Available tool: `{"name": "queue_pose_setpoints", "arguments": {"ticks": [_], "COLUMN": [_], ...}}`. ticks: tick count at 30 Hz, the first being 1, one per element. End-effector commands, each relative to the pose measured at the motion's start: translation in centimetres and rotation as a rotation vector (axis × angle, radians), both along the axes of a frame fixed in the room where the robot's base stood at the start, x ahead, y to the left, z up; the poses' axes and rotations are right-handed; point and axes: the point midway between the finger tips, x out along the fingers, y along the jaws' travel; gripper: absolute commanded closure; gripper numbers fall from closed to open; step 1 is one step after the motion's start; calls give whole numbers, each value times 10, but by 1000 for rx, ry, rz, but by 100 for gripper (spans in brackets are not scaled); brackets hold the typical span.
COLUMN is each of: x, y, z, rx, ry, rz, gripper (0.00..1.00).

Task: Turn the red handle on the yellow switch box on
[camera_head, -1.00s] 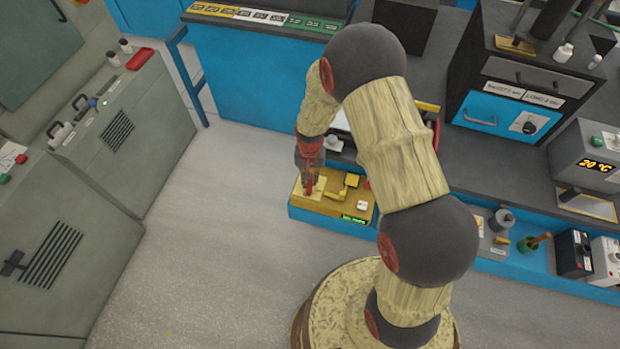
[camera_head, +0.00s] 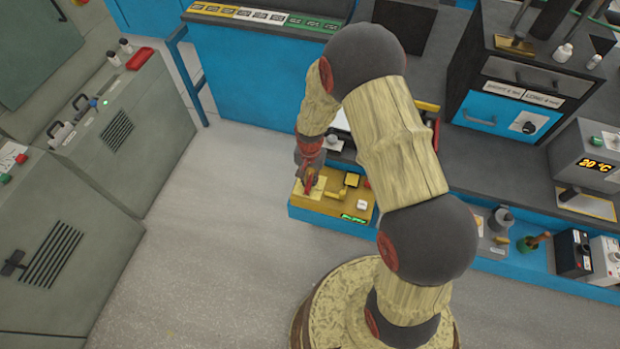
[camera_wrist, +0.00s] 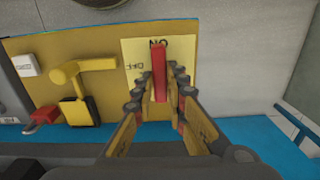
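The yellow switch box (camera_head: 333,208) stands low at the front of the blue bench in the head view. It also fills the upper left of the wrist view (camera_wrist: 40,85). Its red handle (camera_wrist: 159,72) stands out from a pale plate and points up toward the ON label (camera_wrist: 157,43), which it partly covers. The OFF label (camera_wrist: 135,66) is to its left. My gripper (camera_wrist: 161,75) has one finger on each side of the handle, close to it. Whether the fingers press on it I cannot tell. In the head view my gripper (camera_head: 309,182) hides most of the handle.
A yellow lever (camera_wrist: 85,70) and a white button (camera_wrist: 25,64) sit left of the handle in the wrist view. A green display (camera_head: 353,218) is lit on the box. Grey cabinets (camera_head: 110,135) stand left; the floor (camera_head: 220,230) between is clear.

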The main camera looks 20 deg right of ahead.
Motion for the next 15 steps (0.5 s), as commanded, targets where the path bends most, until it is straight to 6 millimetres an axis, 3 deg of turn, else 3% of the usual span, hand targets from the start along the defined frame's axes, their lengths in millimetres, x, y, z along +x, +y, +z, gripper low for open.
{"name": "queue_pose_setpoints", "arguments": {"ticks": [9,15], "x": [0,0], "y": [0,0], "z": [0,0], "rx": [0,0], "ry": [0,0], "rz": [0,0], "gripper": [68,68]}}
